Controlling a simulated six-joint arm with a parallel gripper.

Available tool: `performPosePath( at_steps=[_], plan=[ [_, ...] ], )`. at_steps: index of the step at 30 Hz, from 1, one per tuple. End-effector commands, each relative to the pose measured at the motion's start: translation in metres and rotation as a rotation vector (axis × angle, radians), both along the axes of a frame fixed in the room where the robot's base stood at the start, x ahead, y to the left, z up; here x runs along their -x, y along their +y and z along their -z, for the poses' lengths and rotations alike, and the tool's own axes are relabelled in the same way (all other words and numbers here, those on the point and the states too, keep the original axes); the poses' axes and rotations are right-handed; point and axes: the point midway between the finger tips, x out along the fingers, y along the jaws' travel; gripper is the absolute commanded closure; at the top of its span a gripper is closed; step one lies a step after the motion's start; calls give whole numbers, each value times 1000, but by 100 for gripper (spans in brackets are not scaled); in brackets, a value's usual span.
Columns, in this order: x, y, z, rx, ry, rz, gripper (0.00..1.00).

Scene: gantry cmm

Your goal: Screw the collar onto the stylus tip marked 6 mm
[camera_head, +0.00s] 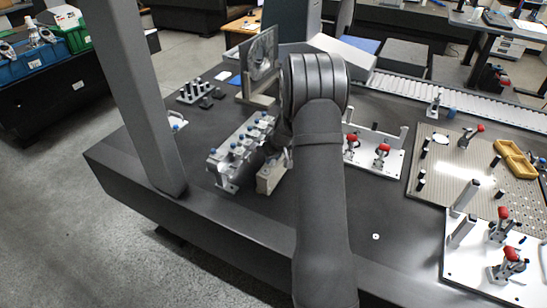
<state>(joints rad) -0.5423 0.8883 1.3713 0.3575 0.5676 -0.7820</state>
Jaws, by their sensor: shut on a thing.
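A light grey rack (218,164) stands on the dark table left of my arm. It holds several stylus tips (240,148) with blue tops in a row. Marks are too small to read, so I cannot tell which tip is 6 mm. My gripper (280,150) shows only as a small dark part left of my forearm, close to the rack's right side. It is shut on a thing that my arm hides. I cannot make out the collar. A beige block (268,179) stands beside the rack, just below the gripper.
My large upright arm fills the middle. A dark grey post (150,120) rises at left. A white fixture plate with red clamps (393,164) and a perforated board (440,185) lie to the right. A small white ring (376,237) lies on open table at front right.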

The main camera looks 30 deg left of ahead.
Motion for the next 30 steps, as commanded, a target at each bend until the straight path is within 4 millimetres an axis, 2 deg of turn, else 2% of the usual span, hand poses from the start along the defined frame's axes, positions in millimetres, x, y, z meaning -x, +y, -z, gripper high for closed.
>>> performPosePath(
  at_steps=[15, 30],
  plan=[
    [-2, -2, 1, 2, -3, 346, 85],
    [-2, -3, 1, 3, -3, 402, 81]
  ],
)
